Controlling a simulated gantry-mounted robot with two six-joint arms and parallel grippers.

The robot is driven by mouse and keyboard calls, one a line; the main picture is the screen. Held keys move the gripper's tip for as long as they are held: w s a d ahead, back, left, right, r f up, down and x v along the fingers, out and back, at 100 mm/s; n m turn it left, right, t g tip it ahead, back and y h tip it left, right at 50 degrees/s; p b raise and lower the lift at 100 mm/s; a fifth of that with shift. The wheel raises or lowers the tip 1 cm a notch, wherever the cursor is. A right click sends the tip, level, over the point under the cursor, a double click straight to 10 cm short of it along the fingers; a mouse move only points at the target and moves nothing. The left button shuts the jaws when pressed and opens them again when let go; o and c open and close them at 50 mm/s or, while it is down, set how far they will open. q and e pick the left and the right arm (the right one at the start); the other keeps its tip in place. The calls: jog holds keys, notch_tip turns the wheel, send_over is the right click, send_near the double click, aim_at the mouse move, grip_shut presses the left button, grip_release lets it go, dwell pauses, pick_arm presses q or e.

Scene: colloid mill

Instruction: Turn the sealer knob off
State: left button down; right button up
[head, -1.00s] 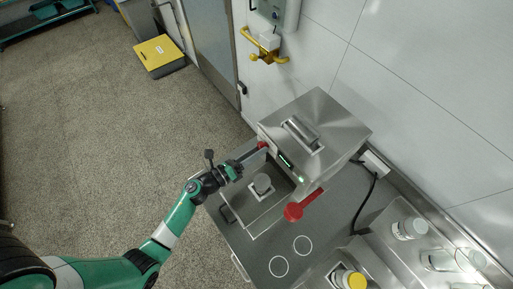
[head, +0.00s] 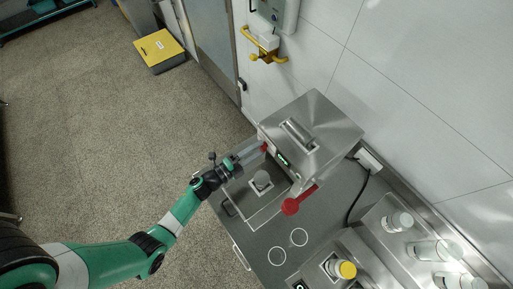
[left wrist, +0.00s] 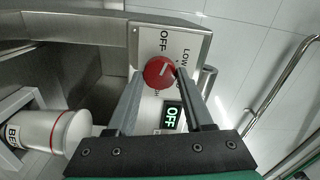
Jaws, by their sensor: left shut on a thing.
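The round red sealer knob (left wrist: 158,71) with a white pointer line sits on a pale panel (left wrist: 180,40) marked OFF and LOW; a further mark is partly hidden. It also shows as a small red spot in the head view (head: 264,147). My left gripper (left wrist: 157,80) is shut on the knob, one finger on each side. In the head view my left gripper (head: 260,149) reaches the front of the steel sealer (head: 318,125). A small display (left wrist: 173,117) beside the knob reads OFF in green. My right gripper is not in view.
A red-ended lever (head: 291,206) sticks out from the sealer's right side. A white container (left wrist: 55,132) with a red band stands left of my fingers in the wrist view. Bottles (head: 398,221) stand on the right, and a black cable (head: 360,195) runs behind.

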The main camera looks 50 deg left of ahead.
pick_arm(q)
jog(key=shift+n+p, duration=0.55)
jog(key=shift+n, duration=1.15)
jog(key=shift+c, duration=1.4)
grip_release()
jog(key=shift+s, duration=0.1)
jog(key=shift+s+a+r, duration=0.1)
jog(key=shift+s, duration=0.3)
jog(key=s+p, duration=0.1)
jog(key=s, duration=0.9)
jog(key=shift+s+a+p, duration=0.3)
jog(key=shift+a+p, duration=0.05)
